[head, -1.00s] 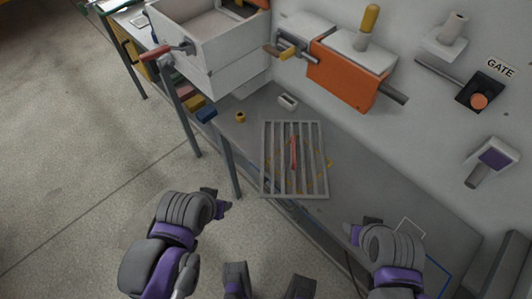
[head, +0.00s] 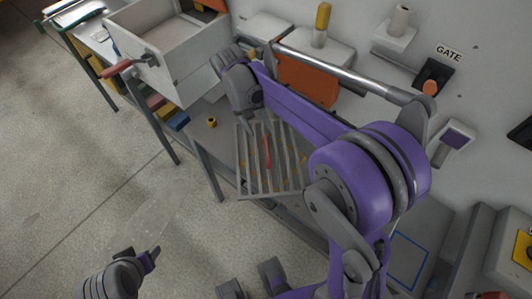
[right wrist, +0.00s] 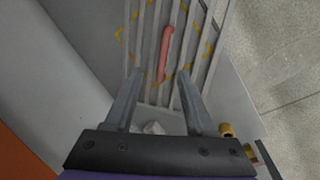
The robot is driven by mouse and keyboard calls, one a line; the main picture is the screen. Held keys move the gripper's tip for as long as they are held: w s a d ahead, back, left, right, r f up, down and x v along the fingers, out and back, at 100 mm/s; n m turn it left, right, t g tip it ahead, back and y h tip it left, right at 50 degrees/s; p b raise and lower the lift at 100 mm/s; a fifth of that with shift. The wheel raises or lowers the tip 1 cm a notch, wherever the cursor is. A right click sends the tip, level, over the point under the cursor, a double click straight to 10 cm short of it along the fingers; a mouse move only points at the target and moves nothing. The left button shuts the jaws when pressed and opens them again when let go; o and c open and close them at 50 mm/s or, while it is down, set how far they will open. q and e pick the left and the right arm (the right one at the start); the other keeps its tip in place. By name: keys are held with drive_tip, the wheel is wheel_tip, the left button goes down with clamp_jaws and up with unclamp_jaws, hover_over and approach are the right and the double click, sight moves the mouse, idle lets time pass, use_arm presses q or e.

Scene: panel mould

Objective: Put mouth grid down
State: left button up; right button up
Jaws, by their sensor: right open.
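The mouth grid (head: 242,160) is a grey frame of parallel bars with a red strip (head: 267,152) along its middle. It lies on the bench over yellow marks, partly hidden by my right arm. My right gripper (head: 262,127) is over its far end. In the right wrist view the open fingers (right wrist: 163,80) point towards the grid (right wrist: 188,52) and the red strip (right wrist: 165,52), with nothing held between them. Whether they touch the bars I cannot tell. My left gripper (head: 140,256) is low at the left, away from the bench; its opening is unclear.
A white open box (head: 165,45) stands at the back left of the bench. A small brass piece (head: 212,122) lies left of the grid. Floor at left is clear.

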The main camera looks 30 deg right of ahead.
sight(266, 147)
drive_tip(key=shift+g, duration=0.3)
drive_tip(key=f, duration=0.2)
drive_tip(key=d+f, duration=0.1)
drive_tip(key=f, duration=0.2)
drive_tip(key=shift+d+f, duration=0.3)
drive_tip(key=shift+f, duration=0.1)
drive_tip(key=x, duration=0.2)
drive_tip(key=a+x, duration=0.1)
drive_tip(key=x, duration=0.1)
drive_tip(key=shift+s+d+f, duration=0.1)
drive_tip(key=shift+f, duration=0.05)
drive_tip(key=shift+s+d+f, duration=0.15)
drive_tip(key=shift+f, duration=0.35)
clamp_jaws()
